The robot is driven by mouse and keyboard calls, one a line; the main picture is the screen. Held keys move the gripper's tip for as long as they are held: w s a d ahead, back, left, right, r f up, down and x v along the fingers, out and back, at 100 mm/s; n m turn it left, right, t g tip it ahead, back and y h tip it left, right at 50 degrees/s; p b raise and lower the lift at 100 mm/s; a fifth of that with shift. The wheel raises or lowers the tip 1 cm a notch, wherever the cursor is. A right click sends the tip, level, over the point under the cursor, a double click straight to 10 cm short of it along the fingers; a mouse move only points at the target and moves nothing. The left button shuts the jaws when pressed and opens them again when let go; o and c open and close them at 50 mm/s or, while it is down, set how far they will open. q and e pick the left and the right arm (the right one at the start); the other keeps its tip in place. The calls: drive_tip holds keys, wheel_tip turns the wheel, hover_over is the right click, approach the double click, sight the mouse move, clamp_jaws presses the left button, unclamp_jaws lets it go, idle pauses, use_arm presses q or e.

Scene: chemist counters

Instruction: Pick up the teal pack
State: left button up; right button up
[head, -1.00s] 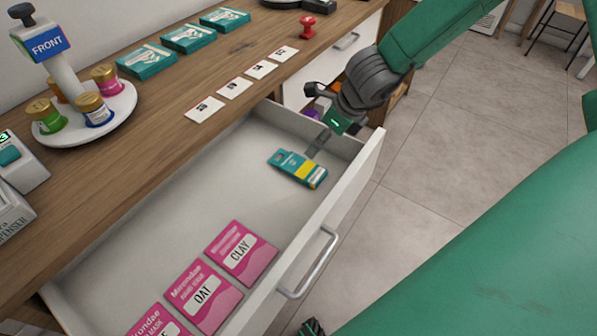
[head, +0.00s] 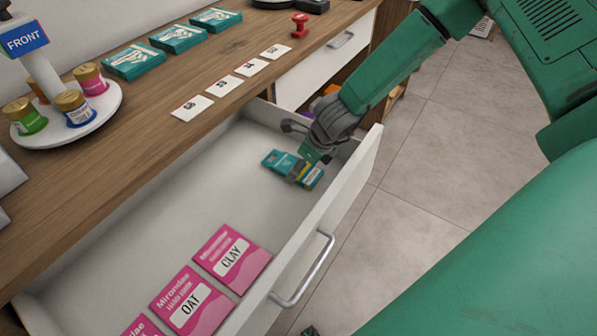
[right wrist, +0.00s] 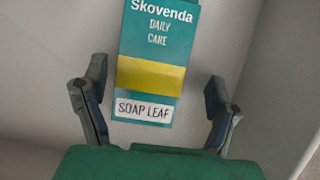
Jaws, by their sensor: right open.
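A teal pack (head: 279,160) with a yellow band lies flat in the open drawer, near its far right end. In the right wrist view the pack (right wrist: 160,50) reads "Skovenda Daily Care" and "SOAP LEAF". My right gripper (head: 303,172) is just over the pack's near end and partly hides it. In the right wrist view the open fingers of the right gripper (right wrist: 155,80) stand to either side of the pack's labelled end, with gaps visible on both sides. Contact with the pack is not visible. My left gripper is not identifiable in view.
The drawer (head: 185,215) also holds several pink packs, including CLAY (head: 232,257) and OAT (head: 190,303). Its front wall (head: 358,172) stands close to my right gripper. Other teal packs (head: 178,39), white cards (head: 220,86) and a round stand (head: 105,110) are on the counter.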

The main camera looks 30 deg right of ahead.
drive_tip(key=shift+w+a+f, duration=0.2)
drive_tip(key=shift+a+f, duration=0.05)
drive_tip(key=shift+f, duration=0.15)
drive_tip(key=shift+a+r, duration=0.2)
drive_tip(key=shift+a, duration=0.35)
drive_tip(key=c, duration=1.2)
drive_tip(key=shift+d+f, duration=0.1)
drive_tip(key=shift+d, duration=0.35)
